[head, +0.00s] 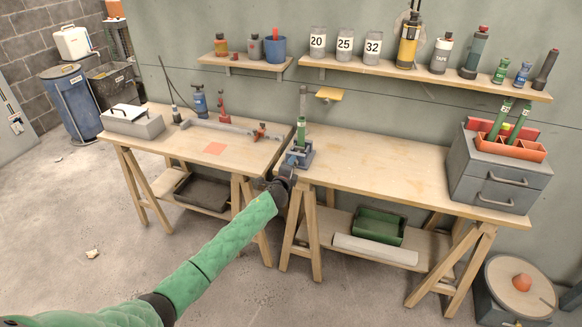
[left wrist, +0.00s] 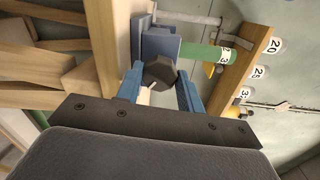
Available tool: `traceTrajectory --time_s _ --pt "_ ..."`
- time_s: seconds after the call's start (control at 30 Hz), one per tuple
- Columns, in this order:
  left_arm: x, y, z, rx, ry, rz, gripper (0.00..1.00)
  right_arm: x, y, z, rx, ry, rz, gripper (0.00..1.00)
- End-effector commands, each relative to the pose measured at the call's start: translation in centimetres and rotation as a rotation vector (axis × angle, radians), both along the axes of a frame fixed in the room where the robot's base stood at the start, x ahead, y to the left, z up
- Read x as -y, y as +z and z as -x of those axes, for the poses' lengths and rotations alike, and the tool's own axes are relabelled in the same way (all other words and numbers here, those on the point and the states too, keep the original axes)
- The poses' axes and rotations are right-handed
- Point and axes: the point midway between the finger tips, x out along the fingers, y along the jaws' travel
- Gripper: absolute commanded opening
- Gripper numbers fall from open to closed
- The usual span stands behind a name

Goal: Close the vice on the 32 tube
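The blue-grey vice (head: 299,155) sits at the front left corner of the right workbench. It also shows in the left wrist view (left wrist: 160,44). A green tube (head: 301,131) stands upright at the vice. In the left wrist view the tube (left wrist: 205,53) has a white label with a partly readable 3. I cannot tell whether the jaws touch it. My left gripper (head: 287,172) is at the vice's front. My right gripper is out of view.
Jars labelled 20 (head: 317,41), 25 (head: 344,43) and 32 (head: 373,44) stand on the wall shelf. An orange tray (head: 511,144) with green tubes rests on a grey drawer box (head: 497,180) at the right. The right benchtop (head: 385,164) between is clear.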

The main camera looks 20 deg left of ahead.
Motion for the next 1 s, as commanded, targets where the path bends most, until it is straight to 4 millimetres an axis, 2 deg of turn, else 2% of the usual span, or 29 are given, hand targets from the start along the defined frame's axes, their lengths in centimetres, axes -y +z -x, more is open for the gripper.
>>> traceTrajectory --time_s 0.03,0.1,0.47,0.73,0.87,1.0 --pt "0.11 -0.18 0.07 -0.002 -0.002 0.001 0.45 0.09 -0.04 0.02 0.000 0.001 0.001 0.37" --pt "0.10 -0.16 0.06 -0.002 -0.001 0.001 0.59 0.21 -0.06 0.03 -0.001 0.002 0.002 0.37" --pt "0.00 -0.23 0.06 -0.003 0.000 0.001 0.59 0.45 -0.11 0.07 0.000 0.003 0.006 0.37" --pt "-0.03 -0.25 0.07 -0.004 0.002 0.018 0.59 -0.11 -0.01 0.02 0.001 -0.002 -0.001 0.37" --pt "-0.06 -0.20 0.07 -0.007 0.002 0.100 0.59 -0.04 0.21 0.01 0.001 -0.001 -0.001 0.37" --pt "-0.01 -0.20 0.12 -0.014 0.001 0.272 0.59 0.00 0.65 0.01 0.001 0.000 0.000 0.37"
